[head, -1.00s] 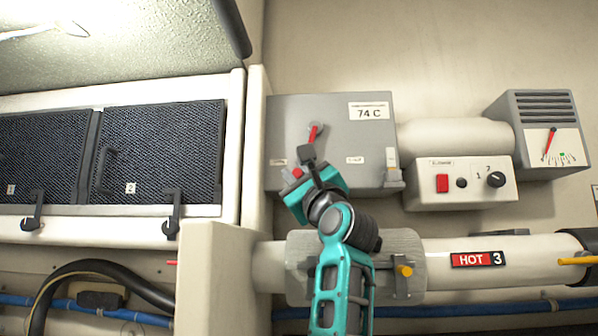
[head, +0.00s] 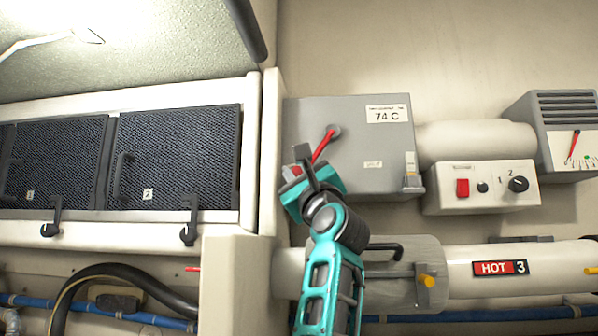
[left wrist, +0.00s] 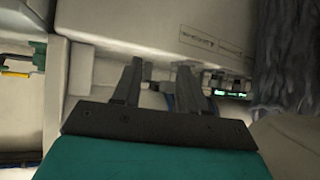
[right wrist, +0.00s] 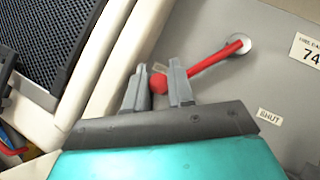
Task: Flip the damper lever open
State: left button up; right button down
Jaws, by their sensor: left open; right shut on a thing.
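The damper lever is a red arm (head: 322,148) pivoted on the front of a grey box (head: 350,112). It slants down and to the left from its round pivot. In the right wrist view the red lever (right wrist: 212,58) ends in a round knob between the fingers of my right gripper (right wrist: 158,88). My right gripper (head: 304,168) is shut on the knob end in the head view. A "SHUT" label (right wrist: 269,116) is right of the fingers. My left gripper (left wrist: 157,82) is open and empty, below a pale labelled box; it is not seen in the head view.
Dark mesh panels (head: 180,155) are at left.

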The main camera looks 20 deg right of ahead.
pick_arm(q)
jog(key=shift+r, duration=0.1)
pick_arm(e)
jog(key=shift+s+r, duration=0.1)
jog(key=shift+r, duration=0.1)
jog(key=c, duration=1.3)
grip_release()
jog(key=shift+o, duration=1.3)
jog(key=shift+w+f, duration=0.15)
jog(key=shift+w, duration=0.05)
pick_arm(q)
jog(key=shift+w, duration=0.35)
pick_arm(e)
jog(key=shift+f, duration=0.1)
jog(key=shift+s+f, duration=0.15)
jog(key=shift+s, duration=0.05)
pick_arm(q)
jog(key=f+b, duration=0.3)
jog(key=f, duration=0.1)
jog(key=shift+s+a+b, duration=0.1)
jog(key=shift+s+b, duration=0.15)
jog(key=shift+b, duration=0.1)
pick_arm(e)
jog(key=v, duration=1.2)
jog(key=shift+s, duration=0.25)
